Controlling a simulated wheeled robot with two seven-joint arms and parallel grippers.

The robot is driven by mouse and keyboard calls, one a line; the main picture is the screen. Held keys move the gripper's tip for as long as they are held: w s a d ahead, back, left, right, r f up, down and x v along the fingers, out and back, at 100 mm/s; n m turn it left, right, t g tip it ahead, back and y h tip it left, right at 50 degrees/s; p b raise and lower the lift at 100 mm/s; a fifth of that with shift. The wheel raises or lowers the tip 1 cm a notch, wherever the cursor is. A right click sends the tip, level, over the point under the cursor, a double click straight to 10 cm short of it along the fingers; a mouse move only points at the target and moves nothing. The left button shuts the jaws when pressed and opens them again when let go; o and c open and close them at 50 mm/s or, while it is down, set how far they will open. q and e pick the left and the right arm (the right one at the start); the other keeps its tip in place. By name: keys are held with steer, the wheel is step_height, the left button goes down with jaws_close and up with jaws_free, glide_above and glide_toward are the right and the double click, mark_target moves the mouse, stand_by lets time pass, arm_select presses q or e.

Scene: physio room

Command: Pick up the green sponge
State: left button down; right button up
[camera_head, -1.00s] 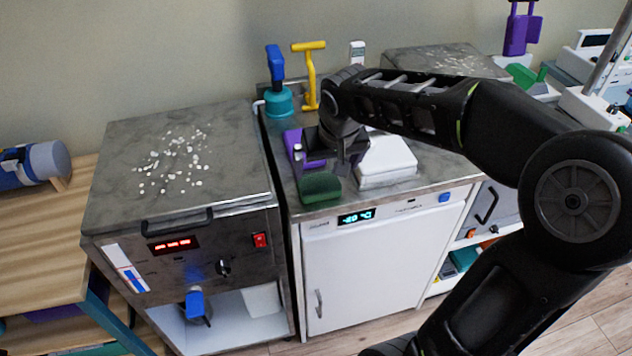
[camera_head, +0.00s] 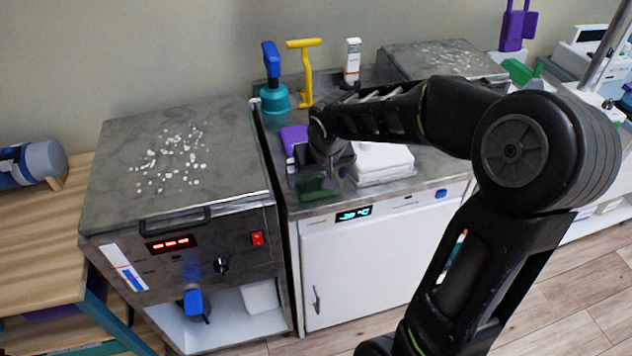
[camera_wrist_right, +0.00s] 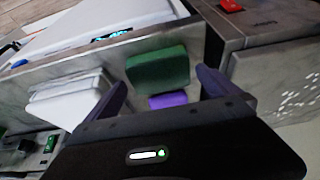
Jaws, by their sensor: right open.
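The green sponge (camera_head: 318,187) lies at the front edge of the middle counter, left of a stack of white pads. In the head view it is partly covered by my right gripper (camera_head: 318,178), which is right over it. In the right wrist view the sponge (camera_wrist_right: 158,69) lies ahead, between the lines of the two purple fingers of my right gripper (camera_wrist_right: 160,88). The jaws are open and hold nothing. Whether the fingertips reach down beside the sponge, I cannot tell. My left gripper is in neither view.
A purple object (camera_head: 293,138) lies just behind the sponge; it also shows in the wrist view (camera_wrist_right: 168,100). White pads (camera_head: 384,163) lie close on the right. A teal bottle (camera_head: 275,98), a yellow handle (camera_head: 306,75) and a white box (camera_head: 351,62) stand at the back.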

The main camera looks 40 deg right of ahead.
mark_target(317, 181)
steer(key=shift+x, duration=0.85)
steer(key=c, duration=1.1)
steer(key=shift+r, duration=0.15)
steer(key=shift+c, duration=0.2)
step_height(317, 181, up, 10)
